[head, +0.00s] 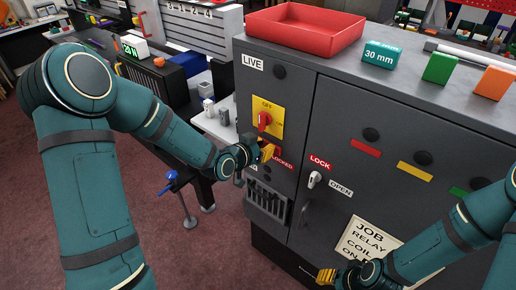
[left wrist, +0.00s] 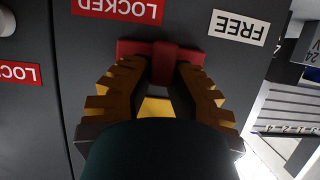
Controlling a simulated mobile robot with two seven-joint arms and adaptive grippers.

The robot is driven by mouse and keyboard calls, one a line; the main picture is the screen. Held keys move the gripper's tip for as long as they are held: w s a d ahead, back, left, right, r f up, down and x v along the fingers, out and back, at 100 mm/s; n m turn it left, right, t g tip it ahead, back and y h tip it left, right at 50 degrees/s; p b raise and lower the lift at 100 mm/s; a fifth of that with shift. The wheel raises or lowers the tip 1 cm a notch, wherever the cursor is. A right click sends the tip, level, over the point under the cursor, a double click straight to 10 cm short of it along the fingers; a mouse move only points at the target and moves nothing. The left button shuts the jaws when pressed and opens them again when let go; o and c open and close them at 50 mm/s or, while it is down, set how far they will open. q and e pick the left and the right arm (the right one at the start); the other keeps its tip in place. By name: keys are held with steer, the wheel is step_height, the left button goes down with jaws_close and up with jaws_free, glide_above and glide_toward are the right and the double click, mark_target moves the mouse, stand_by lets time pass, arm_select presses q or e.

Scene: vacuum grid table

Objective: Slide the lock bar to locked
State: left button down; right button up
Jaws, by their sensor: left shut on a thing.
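The lock bar (left wrist: 163,48) is a short red bar with a red grip, on the grey cabinet front. In the left wrist view, which is upside down, it lies between the red LOCKED label (left wrist: 117,10) and the white FREE label (left wrist: 238,27). My left gripper (left wrist: 165,75) is shut on the bar's grip, one yellow finger on each side. In the head view my left gripper (head: 267,153) covers most of the bar, beside the LOCKED label (head: 283,161). My right gripper (head: 326,276) is low in front of the cabinet, away from the bar; its finger gap is unclear.
A red rotary switch (head: 264,119) on a yellow OFF plate sits just above the left gripper. A door handle (head: 314,179) is at right, between LOCK and OPEN labels. A red tray (head: 305,32) and coloured blocks stand on the cabinet top. A vent (head: 268,205) is below.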

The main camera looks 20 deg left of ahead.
arm_select(q)
steer(key=shift+s+d, duration=0.1)
steer(key=shift+d, duration=0.25)
steer(key=c, duration=0.9)
jaws_free()
steer(key=shift+o, duration=0.2)
steer(key=shift+a, duration=0.1)
steer(key=v, duration=1.2)
steer(key=shift+f, duration=0.1)
